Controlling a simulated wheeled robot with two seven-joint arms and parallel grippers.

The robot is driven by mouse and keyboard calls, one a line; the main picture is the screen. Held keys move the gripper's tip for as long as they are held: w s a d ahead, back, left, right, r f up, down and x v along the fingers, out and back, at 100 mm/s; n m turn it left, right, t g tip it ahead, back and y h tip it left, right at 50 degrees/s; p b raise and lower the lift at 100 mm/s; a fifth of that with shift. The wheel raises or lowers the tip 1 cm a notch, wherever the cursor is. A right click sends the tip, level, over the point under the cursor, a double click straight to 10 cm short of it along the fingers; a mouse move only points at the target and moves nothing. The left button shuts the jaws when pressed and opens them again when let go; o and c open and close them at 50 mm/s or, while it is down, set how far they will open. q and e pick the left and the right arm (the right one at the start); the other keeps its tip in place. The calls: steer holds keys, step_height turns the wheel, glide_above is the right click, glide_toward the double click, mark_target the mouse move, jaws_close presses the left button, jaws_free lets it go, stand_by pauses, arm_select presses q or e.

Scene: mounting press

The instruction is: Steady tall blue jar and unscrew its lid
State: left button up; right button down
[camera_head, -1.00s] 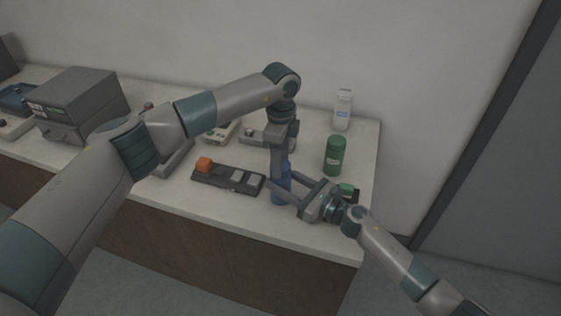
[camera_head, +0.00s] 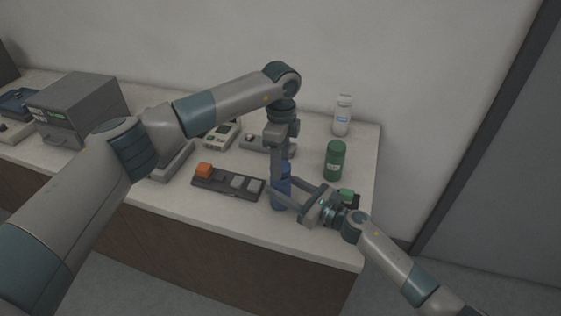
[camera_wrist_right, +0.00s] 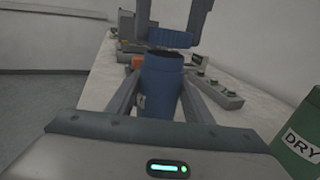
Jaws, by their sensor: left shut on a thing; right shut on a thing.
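The tall blue jar (camera_head: 281,198) stands upright near the front right of the bench. My right gripper (camera_head: 293,191) is shut around its body from the right. The jar shows between the right fingers in the right wrist view (camera_wrist_right: 161,90). My left gripper (camera_head: 279,160) points down from above and is shut on the ribbed blue lid (camera_wrist_right: 171,39). In the right wrist view the lid is raised above the jar's dark open mouth, with a gap between them. In the head view the arms partly hide the lid and jar.
A green jar (camera_head: 335,160) and a white bottle (camera_head: 342,116) stand to the right. A dark tray (camera_head: 210,181) with an orange block (camera_head: 204,169) lies to the left. A small green-topped object (camera_head: 347,194) sits behind my right wrist. Grey equipment (camera_head: 76,103) stands farther left.

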arm_select(q)
steer(key=shift+r, duration=1.95)
arm_select(e)
steer(key=c, duration=0.8)
jaws_free()
arm_select(q)
steer(key=shift+f, duration=0.25)
arm_select(e)
steer(key=shift+s+d+f, duration=0.15)
steer(key=shift+s+d, duration=0.25)
steer(key=shift+d, duration=0.1)
arm_select(q)
step_height(320, 180, down, 3)
steer(key=b, duration=0.3)
arm_select(e)
steer(key=v, duration=1)
arm_select(q)
steer(key=shift+f+b, duration=0.1)
steer(key=shift+b, duration=0.2)
arm_select(e)
steer(key=shift+s+d, duration=0.25)
